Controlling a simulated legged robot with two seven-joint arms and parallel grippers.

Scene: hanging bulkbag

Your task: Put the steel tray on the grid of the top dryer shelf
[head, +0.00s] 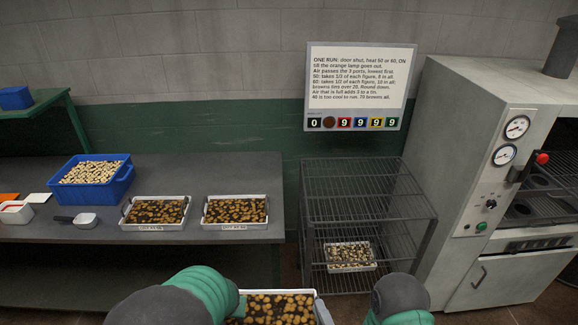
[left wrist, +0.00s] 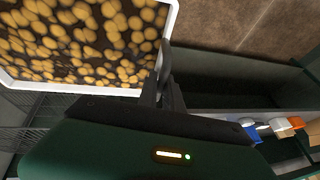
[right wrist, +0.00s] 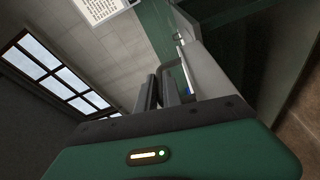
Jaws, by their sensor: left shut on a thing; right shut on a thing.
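A steel tray (head: 322,309) full of brown-yellow pieces on a dark bed is at the bottom middle of the head view, cut off by the frame edge. My left gripper (left wrist: 166,88) is shut on one handle of it; the left wrist view shows the tray's pale rim (left wrist: 172,16). My right gripper (right wrist: 163,88) is shut on the opposite handle, beside the tray's grey wall (right wrist: 205,62). A wire rack (head: 368,190) stands ahead, right of centre. Its top grid is empty, and a tray of pale pieces (head: 349,256) sits lower inside.
Two more filled trays (head: 155,212) (head: 235,211) and a blue crate (head: 92,180) stand on the grey bench (head: 190,172) at the left. A grey machine (head: 470,150) with gauges and an open front stands right of the rack. A sign (head: 358,75) hangs on the wall.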

